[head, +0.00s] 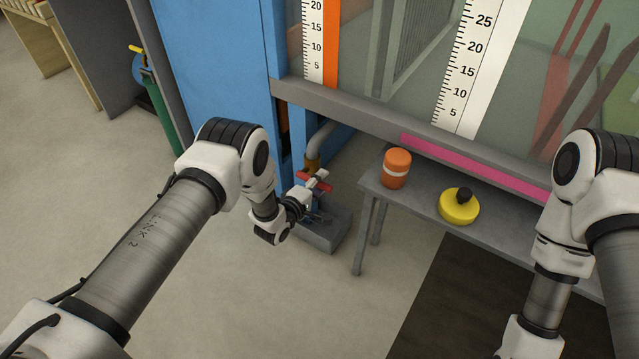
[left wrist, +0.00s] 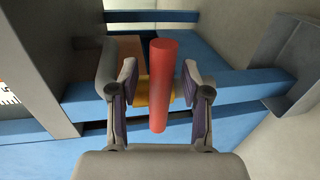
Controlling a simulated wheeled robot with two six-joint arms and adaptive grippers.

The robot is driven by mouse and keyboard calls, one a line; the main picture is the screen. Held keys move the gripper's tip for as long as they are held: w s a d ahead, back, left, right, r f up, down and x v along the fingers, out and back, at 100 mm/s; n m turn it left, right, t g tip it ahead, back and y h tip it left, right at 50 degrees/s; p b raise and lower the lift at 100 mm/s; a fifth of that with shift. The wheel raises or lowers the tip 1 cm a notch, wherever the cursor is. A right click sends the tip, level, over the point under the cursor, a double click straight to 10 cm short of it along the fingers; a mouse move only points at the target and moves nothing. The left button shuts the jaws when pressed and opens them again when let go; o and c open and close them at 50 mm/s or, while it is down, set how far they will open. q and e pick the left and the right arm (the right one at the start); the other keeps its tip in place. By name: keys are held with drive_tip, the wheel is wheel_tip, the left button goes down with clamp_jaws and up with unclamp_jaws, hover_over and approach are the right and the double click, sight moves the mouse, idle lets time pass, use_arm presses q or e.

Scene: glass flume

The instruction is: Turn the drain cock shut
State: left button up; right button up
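The drain cock has a red bar handle (head: 303,175) and a brass-coloured body (head: 313,164) at the lower end of a grey pipe, beside the blue frame. In the left wrist view the red handle (left wrist: 160,85) stands between my fingers, with the brass body (left wrist: 145,93) partly hidden behind it. My left gripper (head: 316,183) is at the handle. In the left wrist view my left gripper (left wrist: 163,92) is open, its fingers on either side of the bar with a gap on each side. My right gripper is outside the views.
A grey bench (head: 420,204) to the right holds an orange jar (head: 396,168) and a yellow round object with a black knob (head: 459,206). Blue beams (left wrist: 245,90) run close behind the cock. Floor on the left is clear.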

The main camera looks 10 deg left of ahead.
use_arm(q)
drive_tip(key=v, duration=1.2)
drive_tip(key=shift+w, duration=0.1)
